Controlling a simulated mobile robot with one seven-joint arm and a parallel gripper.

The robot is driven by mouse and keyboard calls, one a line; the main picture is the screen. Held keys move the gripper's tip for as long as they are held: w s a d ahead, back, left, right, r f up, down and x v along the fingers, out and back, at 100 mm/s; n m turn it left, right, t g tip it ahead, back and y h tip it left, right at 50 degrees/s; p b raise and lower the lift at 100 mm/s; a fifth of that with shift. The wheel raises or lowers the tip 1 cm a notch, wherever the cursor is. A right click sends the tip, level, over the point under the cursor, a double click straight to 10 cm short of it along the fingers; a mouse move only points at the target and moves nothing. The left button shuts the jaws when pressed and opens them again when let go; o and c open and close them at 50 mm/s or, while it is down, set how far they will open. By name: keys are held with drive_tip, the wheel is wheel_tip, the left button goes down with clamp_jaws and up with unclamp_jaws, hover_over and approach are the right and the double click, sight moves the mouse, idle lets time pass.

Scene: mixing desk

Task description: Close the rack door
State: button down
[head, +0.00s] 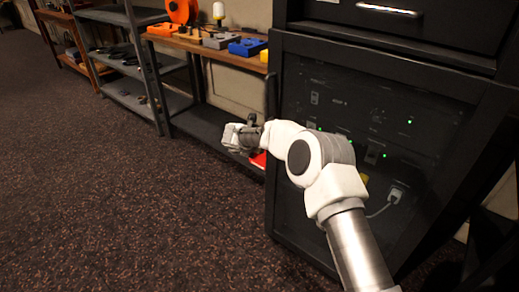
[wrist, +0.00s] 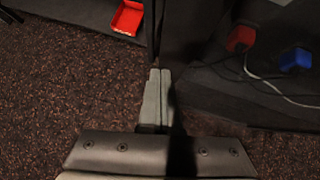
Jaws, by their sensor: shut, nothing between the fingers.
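The black rack (head: 385,38) stands at the right in the head view. Its dark see-through rack door (head: 300,160) shows equipment with small green lights behind it. I cannot tell how far the door stands open. My gripper (head: 240,136) is beside the door's left edge, with my arm crossing in front of the panel. In the wrist view my gripper's fingers (wrist: 155,72) are shut together and empty, pointing at a dark upright edge (wrist: 154,35). Whether they touch it is not clear.
A red bin (wrist: 127,18) sits on a low shelf near the gripper. Wooden and grey metal shelving (head: 125,20) lines the wall at the left. A red plug (wrist: 241,39), a blue plug (wrist: 296,60) and pale cables show at the right. Open carpet (head: 120,210) lies in front.

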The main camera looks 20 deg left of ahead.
drive_tip(key=a+p+v, duration=0.2)
drive_tip(key=p+v, duration=0.1)
drive_tip(key=v, duration=0.7)
drive_tip(key=w+d+r+n+t+y, duration=0.25)
drive_tip(key=r+n, duration=0.45)
drive_tip(key=r, duration=0.8)
drive_tip(key=s+d+r+n+t+y, duration=0.1)
drive_tip(key=d+r+n+y, duration=0.15)
drive_tip(key=r+n, duration=0.3)
drive_tip(key=s+d+r+n+y, duration=0.2)
drive_tip(key=d+r+n, duration=0.1)
drive_tip(key=r+n, duration=0.3)
drive_tip(key=s+d+r+n+g, duration=0.3)
drive_tip(key=s+d+r+n, duration=0.1)
drive_tip(key=s+d+n, duration=0.9)
drive_tip(key=s+d+f+n+g+h, duration=0.2)
drive_tip(key=s+d+f+n+h, duration=0.15)
drive_tip(key=s+d, duration=0.7)
drive_tip(key=s+d+f+n+g+h, duration=0.2)
drive_tip(key=s+d+f, duration=0.3)
drive_tip(key=s+d, duration=0.6)
wheel_tip(320, 180, up, 18)
drive_tip(key=s+a+p, duration=0.1)
drive_tip(key=p, duration=1.7)
drive_tip(key=shift+s, duration=0.2)
